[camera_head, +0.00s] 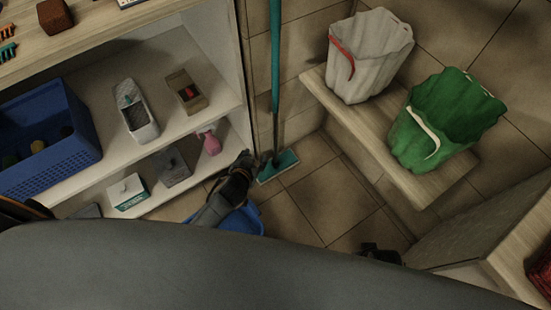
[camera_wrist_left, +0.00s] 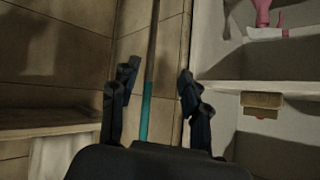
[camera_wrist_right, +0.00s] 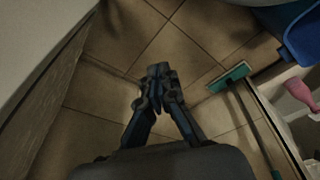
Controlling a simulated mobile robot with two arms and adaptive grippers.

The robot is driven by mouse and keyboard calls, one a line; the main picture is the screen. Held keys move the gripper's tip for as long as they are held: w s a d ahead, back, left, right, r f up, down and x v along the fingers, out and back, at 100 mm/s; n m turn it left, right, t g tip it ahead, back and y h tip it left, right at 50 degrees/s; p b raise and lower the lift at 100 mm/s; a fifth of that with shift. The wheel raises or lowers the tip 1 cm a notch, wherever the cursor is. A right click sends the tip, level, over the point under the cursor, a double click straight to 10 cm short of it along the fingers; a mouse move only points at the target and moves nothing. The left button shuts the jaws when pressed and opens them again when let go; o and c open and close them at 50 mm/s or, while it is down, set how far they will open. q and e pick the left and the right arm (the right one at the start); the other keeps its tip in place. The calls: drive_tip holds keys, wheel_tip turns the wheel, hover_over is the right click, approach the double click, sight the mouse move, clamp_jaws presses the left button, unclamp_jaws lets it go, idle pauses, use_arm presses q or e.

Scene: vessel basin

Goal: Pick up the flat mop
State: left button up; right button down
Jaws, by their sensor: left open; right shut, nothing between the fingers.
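The flat mop (camera_head: 275,75) stands upright in the corner beside the shelf, with a long teal pole and a flat teal head (camera_head: 278,166) on the floor. My left gripper (camera_head: 248,160) is open, just left of the pole's lower part. In the left wrist view the pole (camera_wrist_left: 146,112) runs between the open fingers (camera_wrist_left: 158,78); contact cannot be told. My right gripper (camera_wrist_right: 158,72) is shut and empty above the floor tiles. The mop head (camera_wrist_right: 231,76) shows to its right in the right wrist view. Only a dark part of the right gripper (camera_head: 380,253) shows in the head view.
A shelf unit (camera_head: 200,120) with a blue basket (camera_head: 75,155) and a pink bottle (camera_head: 210,143) is at left. A blue container (camera_head: 242,221) is below my left gripper. A white bin (camera_head: 370,55) and a green bin (camera_head: 445,120) stand on a wooden bench (camera_head: 345,108).

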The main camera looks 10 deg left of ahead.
use_arm(q)
drive_tip(key=w+d+r+t+b, duration=0.2)
drive_tip(key=w+r+t+b, duration=0.15)
drive_tip(key=w+r, duration=0.4)
drive_tip(key=n+t+b, duration=0.2)
drive_tip(key=t+b, duration=0.2)
approach(275, 53)
drive_tip(key=w, duration=0.5)
drive_tip(key=shift+w+d+f+b, duration=0.1)
drive_tip(key=shift+d+f+b, duration=0.05)
drive_tip(key=shift+f+b, duration=0.2)
drive_tip(key=shift+w+r+b, duration=0.1)
drive_tip(key=shift+w+b, duration=0.2)
drive_tip(key=shift+w, duration=2.6)
clamp_jaws()
drive_tip(key=shift+r, duration=0.15)
use_arm(e)
wheel_tip(275, 53, up, 12)
drive_tip(key=t, duration=0.1)
drive_tip(key=shift+w+d, duration=0.15)
